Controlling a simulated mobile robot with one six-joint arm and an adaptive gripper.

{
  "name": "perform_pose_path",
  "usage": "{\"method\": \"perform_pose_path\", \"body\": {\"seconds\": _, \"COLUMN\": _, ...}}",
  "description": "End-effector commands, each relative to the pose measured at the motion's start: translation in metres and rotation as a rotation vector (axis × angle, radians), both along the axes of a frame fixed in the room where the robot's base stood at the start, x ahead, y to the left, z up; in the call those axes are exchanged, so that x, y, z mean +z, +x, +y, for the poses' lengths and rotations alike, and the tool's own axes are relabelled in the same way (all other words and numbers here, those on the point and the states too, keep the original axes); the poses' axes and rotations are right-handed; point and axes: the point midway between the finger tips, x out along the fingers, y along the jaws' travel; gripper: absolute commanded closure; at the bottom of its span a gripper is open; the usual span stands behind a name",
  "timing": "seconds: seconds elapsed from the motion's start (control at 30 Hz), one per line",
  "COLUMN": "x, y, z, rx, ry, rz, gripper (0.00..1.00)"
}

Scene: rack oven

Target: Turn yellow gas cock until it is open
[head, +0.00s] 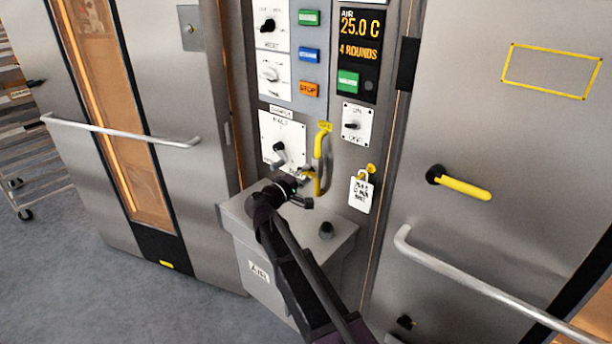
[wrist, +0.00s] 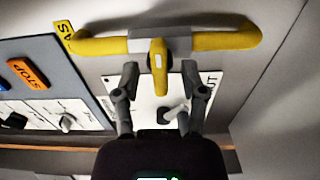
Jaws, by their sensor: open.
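The yellow gas cock handle (wrist: 157,55) sits on a grey valve body in a yellow pipe (wrist: 215,41). In the wrist view the handle points down towards me, across the line of the pipe. In the head view the yellow pipe (head: 319,146) runs upright on the control panel, and the handle (head: 307,174) sticks out to its left. My gripper (wrist: 160,72) is open, with one finger on each side of the handle. A gap shows between handle and fingers. In the head view my gripper (head: 303,187) partly hides the handle's surroundings.
A grey box (head: 262,270) marked AIR juts out below the cock. A white tag (head: 361,193) hangs to the right. Switch plates (head: 283,135) and coloured buttons lie close by. Oven doors with handles (head: 125,132) flank the panel.

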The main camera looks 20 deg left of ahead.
Motion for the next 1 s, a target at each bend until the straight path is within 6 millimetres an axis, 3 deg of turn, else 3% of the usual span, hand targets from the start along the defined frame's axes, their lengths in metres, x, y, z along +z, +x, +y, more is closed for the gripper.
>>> {"method": "perform_pose_path", "body": {"seconds": 0.07, "x": 0.0000, "y": -0.0002, "z": 0.0002, "rx": 0.000, "ry": 0.000, "rz": 0.000, "gripper": 0.52}}
{"method": "perform_pose_path", "body": {"seconds": 0.23, "x": 0.0000, "y": -0.0003, "z": 0.0005, "rx": 0.001, "ry": 0.000, "rz": 0.000, "gripper": 1.00}}
{"method": "perform_pose_path", "body": {"seconds": 0.57, "x": 0.0000, "y": -0.0004, "z": 0.0008, "rx": 0.001, "ry": -0.020, "rz": 0.008, "gripper": 1.00}}
{"method": "perform_pose_path", "body": {"seconds": 1.0, "x": 0.0002, "y": -0.0004, "z": 0.0013, "rx": 0.001, "ry": -0.302, "rz": 0.125, "gripper": 1.00}}
